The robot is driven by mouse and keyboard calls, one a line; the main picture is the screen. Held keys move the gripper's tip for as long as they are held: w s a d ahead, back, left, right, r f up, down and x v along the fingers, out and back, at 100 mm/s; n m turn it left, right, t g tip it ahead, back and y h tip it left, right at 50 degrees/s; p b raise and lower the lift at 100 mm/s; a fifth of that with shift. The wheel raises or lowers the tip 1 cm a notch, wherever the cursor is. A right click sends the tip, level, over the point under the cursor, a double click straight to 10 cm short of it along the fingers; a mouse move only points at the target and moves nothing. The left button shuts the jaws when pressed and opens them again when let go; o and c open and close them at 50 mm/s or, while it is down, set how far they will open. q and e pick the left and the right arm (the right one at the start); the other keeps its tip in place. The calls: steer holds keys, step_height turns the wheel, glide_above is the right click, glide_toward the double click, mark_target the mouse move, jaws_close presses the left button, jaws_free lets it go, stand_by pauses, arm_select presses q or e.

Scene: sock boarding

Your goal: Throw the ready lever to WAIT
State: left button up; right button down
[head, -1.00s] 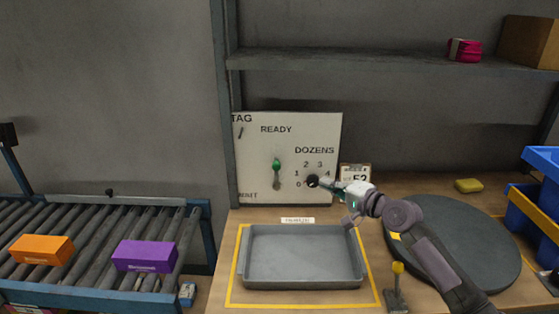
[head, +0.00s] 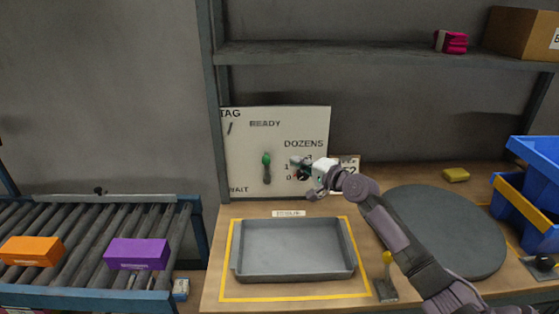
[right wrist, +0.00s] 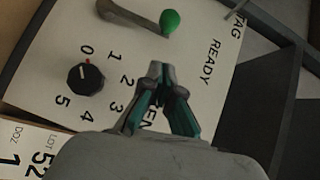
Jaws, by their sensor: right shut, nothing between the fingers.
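The ready lever (head: 266,171) is a grey arm with a green knob on a white panel (head: 240,150). Its knob is up, toward the READY label; a WAIT label sits at the panel's lower left. In the right wrist view the green knob (right wrist: 169,22) shows just beyond my fingertips. My right gripper (head: 294,162) is shut and empty, to the right of the knob and apart from it. In the right wrist view the gripper (right wrist: 162,70) is in front of the panel. My left gripper is not in view.
A black dozens dial (right wrist: 85,78) points near 0, close to my right gripper; the gripper covers it in the head view. A grey tray (head: 295,275) lies below the panel, with a round dark mat (head: 455,230) to the right. A roller conveyor (head: 80,225) holds boxes at left.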

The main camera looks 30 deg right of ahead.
mark_target(268, 155)
steer(key=w+a, duration=0.1)
steer(key=w+a+p, duration=0.1)
steer(key=w, duration=0.1)
steer(key=w+a, duration=0.1)
steer(key=shift+w+a+f+p, duration=0.15)
steer(key=shift+f+p, duration=0.15)
steer(key=shift+p, duration=0.05)
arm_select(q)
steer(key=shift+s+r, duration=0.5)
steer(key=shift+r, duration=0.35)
arm_select(e)
steer(key=shift+w+a+f, duration=0.1)
steer(key=shift+w+f, duration=0.05)
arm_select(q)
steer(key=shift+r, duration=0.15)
